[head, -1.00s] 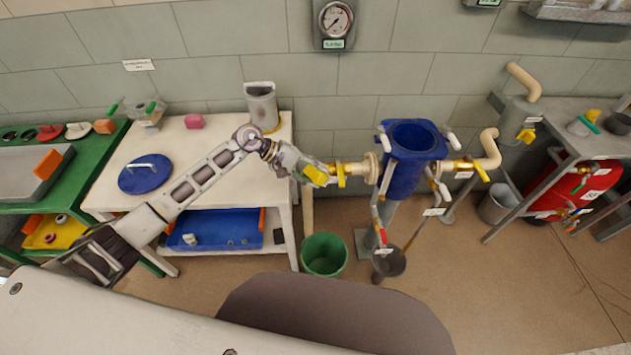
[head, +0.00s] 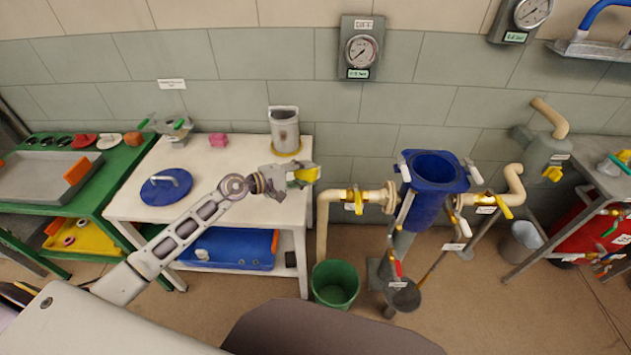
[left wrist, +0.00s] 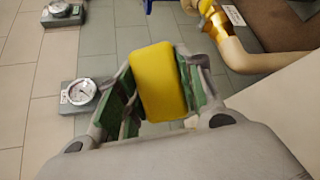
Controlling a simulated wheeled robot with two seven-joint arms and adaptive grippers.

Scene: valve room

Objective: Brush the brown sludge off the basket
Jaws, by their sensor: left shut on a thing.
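A grey metal cylinder (head: 285,132), which looks like the basket, stands upright on a yellowish ring at the back right of the white table. I cannot make out brown sludge on it at this size. My left gripper (head: 298,177) is in front of the cylinder and apart from it, near the table's right edge. It is shut on a yellow block (head: 308,175), which may be the brush. In the left wrist view the yellow block (left wrist: 158,82) sits between the two green-padded fingers. My right gripper is not in view.
The white table (head: 245,165) also bears a blue lid (head: 166,187) and a pink block (head: 219,140). Right of the table are a beige pipe with a yellow valve (head: 355,200), a blue vessel (head: 428,195) and a green bucket (head: 335,285) on the floor.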

